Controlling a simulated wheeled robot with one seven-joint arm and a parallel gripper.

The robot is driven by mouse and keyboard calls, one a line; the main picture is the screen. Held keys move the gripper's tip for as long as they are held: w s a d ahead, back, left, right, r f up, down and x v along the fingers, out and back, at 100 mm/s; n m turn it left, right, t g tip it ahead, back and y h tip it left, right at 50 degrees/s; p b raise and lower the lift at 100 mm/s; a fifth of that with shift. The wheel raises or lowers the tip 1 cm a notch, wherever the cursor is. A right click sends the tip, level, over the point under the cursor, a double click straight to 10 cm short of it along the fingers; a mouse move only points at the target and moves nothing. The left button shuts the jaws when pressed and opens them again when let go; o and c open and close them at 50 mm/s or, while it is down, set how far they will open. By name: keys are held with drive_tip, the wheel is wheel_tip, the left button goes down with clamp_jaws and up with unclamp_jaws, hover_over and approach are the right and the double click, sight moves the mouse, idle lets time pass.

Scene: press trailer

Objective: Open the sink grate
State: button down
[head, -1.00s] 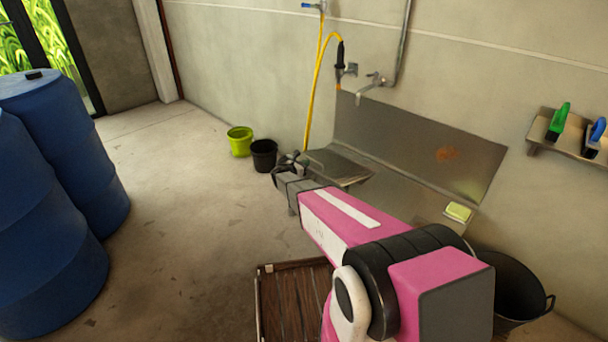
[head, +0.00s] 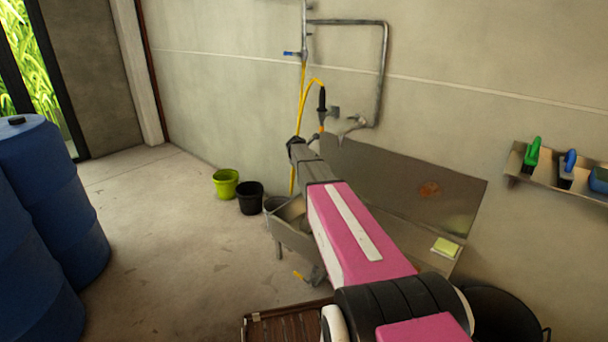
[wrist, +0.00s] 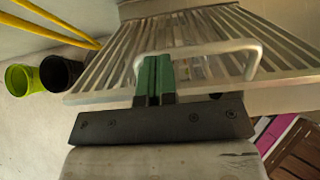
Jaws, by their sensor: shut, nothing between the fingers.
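The slatted metal sink grate (wrist: 205,45) fills the upper part of the wrist view, with its bent-rod handle (wrist: 215,47) facing me. My gripper (wrist: 153,60) is shut and empty. Its green fingertips overlap the left part of the handle's bar; I cannot tell whether they touch it. In the head view my gripper (head: 297,147) is up near the hose and tap, above the sink (head: 290,235). My forearm hides much of the sink. The grate's exact angle is unclear in the head view.
The tap (head: 345,125) and yellow hose (head: 299,110) are close to my gripper. A green bucket (head: 226,184) and black bucket (head: 250,198) stand left of the sink. Blue barrels (head: 45,200) are farther left. A wall shelf (head: 515,160) is at right.

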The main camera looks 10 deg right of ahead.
drive_tip(key=w+d+r+g+y, duration=0.1)
drive_tip(key=w+d+r, duration=0.3)
drive_tip(key=d, duration=0.5)
drive_tip(key=shift+w+y, duration=0.4)
drive_tip(key=shift+w, duration=0.85)
